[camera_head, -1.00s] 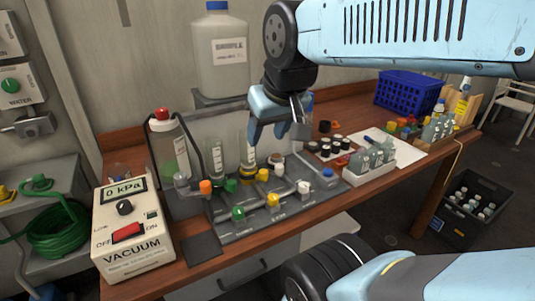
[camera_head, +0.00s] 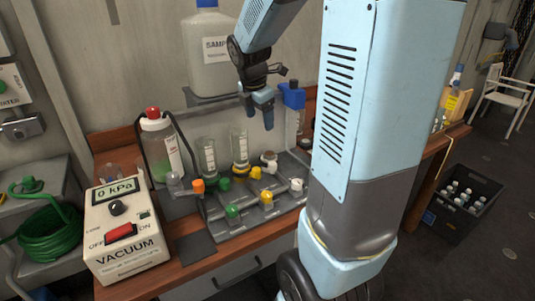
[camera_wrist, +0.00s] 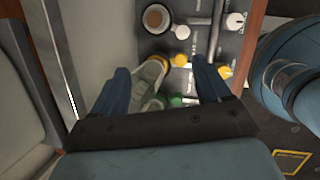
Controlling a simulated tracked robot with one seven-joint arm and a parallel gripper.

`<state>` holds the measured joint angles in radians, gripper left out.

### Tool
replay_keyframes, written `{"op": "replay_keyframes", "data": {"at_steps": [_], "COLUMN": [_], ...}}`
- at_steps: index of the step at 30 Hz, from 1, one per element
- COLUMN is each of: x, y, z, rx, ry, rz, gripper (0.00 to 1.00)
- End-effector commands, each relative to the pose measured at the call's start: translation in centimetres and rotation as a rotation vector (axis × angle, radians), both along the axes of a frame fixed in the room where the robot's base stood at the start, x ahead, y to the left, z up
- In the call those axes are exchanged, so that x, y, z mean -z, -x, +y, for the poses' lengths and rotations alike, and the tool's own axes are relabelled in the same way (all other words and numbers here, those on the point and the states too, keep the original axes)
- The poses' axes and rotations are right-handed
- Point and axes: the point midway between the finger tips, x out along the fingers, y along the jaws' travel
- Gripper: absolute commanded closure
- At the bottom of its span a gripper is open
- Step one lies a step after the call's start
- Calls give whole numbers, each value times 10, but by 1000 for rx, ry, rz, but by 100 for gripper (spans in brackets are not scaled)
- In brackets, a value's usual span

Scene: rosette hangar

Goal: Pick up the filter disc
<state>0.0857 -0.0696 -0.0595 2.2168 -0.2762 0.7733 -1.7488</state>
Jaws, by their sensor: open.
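A round brown disc (camera_wrist: 156,18), probably the filter disc, lies in a pale ring on the grey manifold at the top of the wrist view. In the head view this spot is a small pale round seat with a brownish top (camera_head: 269,157). My gripper (camera_head: 262,103) hangs above the manifold, higher than the disc and apart from it. In the wrist view my gripper (camera_wrist: 162,67) has its two blue fingers spread with nothing held between them. A clear cup on the manifold shows in the gap below.
Two clear graduated funnels (camera_head: 207,157) (camera_head: 239,147) stand left of the seat. Coloured valve knobs (camera_head: 266,199) line the manifold (camera_head: 245,222). A blue-topped part (camera_head: 292,95) stands right of my gripper. The vacuum box (camera_head: 124,232) reads 0 kPa. My arm hides the bench's right part.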

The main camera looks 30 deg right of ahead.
Motion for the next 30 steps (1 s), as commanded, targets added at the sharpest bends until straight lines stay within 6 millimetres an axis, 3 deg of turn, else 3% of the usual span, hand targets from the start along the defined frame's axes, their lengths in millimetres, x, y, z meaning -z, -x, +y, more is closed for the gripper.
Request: {"op": "replay_keyframes", "data": {"at_steps": [3, 9, 14, 24, 30], "x": [17, 32, 49, 102, 114], "y": [-17, -30, -34, -42, -43], "z": [-14, -26, -30, -44, -48], "rx": [-153, -293, -312, -310, -308], "ry": [49, 89, 94, 93, 94], "rz": [69, 124, 135, 133, 132], "gripper": [24, 24, 24, 24, 24]}}
